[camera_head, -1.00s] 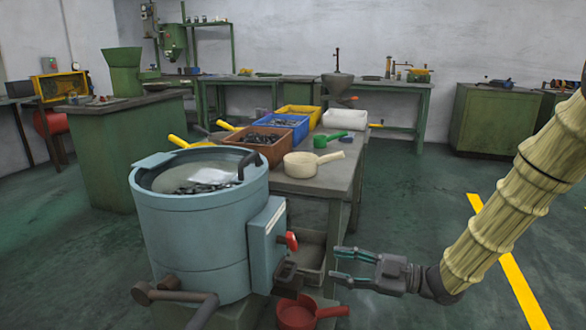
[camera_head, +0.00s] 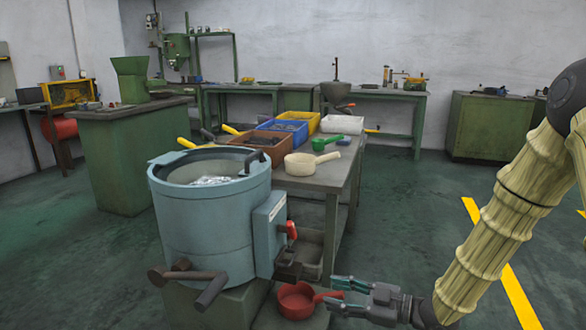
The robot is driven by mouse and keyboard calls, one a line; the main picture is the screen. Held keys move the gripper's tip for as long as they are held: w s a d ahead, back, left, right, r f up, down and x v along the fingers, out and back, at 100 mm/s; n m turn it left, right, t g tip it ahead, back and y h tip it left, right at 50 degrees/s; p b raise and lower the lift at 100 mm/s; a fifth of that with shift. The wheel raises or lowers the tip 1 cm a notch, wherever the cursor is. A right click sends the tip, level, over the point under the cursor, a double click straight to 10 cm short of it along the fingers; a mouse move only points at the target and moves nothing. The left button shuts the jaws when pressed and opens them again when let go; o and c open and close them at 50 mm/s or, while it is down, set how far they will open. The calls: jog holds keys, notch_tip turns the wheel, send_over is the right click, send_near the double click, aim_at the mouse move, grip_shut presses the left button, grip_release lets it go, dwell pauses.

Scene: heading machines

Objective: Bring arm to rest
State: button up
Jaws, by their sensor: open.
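My gripper (camera_head: 342,296) is low in the picture, right of the blue-grey drum machine (camera_head: 205,235). My arm, in a pale ribbed sleeve, comes down from the right edge to the gripper.
A grey table (camera_head: 335,178) behind the drum bears brown, blue and yellow bins, a cream scoop (camera_head: 300,162) and a green scoop (camera_head: 326,142). Green cabinets and benches stand farther back. The floor (camera_head: 430,215) right of the table is open, with yellow lines.

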jog(key=s+d+f+m+h, duration=0.1)
jog(key=s+f+m+h, duration=0.2)
jog(key=f, duration=0.5)
jog(key=s+d+f+m+h, duration=0.1)
jog(key=s+f+m+h, duration=0.2)
jog(key=f, duration=0.5)
jog(key=s+d+f+m+h, duration=0.2)
jog(key=s+f+m, duration=0.15)
jog(key=f, duration=0.45)
jog(key=s+d+f+m+g+h, duration=0.25)
jog(key=s+f, duration=0.25)
jog(key=s, duration=0.4)
jog(key=s+d+f+m+g+h, duration=0.2)
jog(key=s+d+f+m, duration=0.15)
jog(key=s, duration=0.45)
jog(key=s+d+f+m+g+h, duration=0.25)
jog(key=s+f, duration=0.35)
jog(key=s, duration=0.3)
notch_tip(320, 180, up, 30)
jog(key=p, duration=2.9)
jog(key=shift+s+a+n+p, duration=0.15)
jog(key=shift+a+n+p, duration=0.15)
jog(key=shift+a, duration=0.15)
